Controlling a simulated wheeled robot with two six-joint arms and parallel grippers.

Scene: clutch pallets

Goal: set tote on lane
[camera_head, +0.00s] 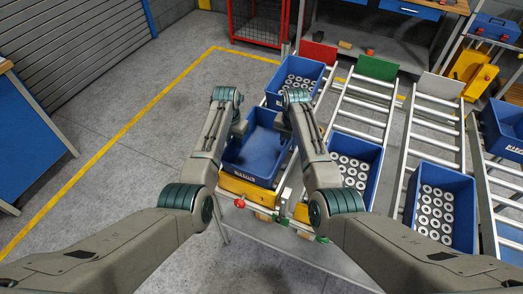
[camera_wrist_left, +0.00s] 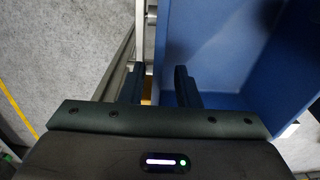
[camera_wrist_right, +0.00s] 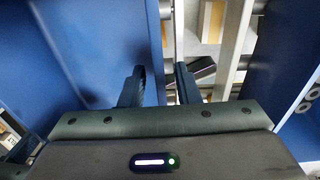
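An empty blue tote (camera_head: 257,151) is at the near end of the leftmost roller lane, in front of a tote full of grey rings (camera_head: 299,72). My left gripper (camera_head: 238,128) is at its left wall and my right gripper (camera_head: 284,127) at its right wall. In the left wrist view, the open fingers (camera_wrist_left: 160,86) straddle the tote's left wall, one inside and one outside. In the right wrist view, the open fingers (camera_wrist_right: 161,85) straddle the right wall the same way. Both show gaps beside the wall. The tote's full contact with the lane is hidden.
Neighbouring lanes hold ring-filled totes (camera_head: 355,160) and (camera_head: 440,205). Red (camera_head: 318,52) and green (camera_head: 377,68) panels stand at lane ends. A yellow block (camera_head: 246,190) is below the tote's front. Open floor (camera_head: 120,190) lies to the left.

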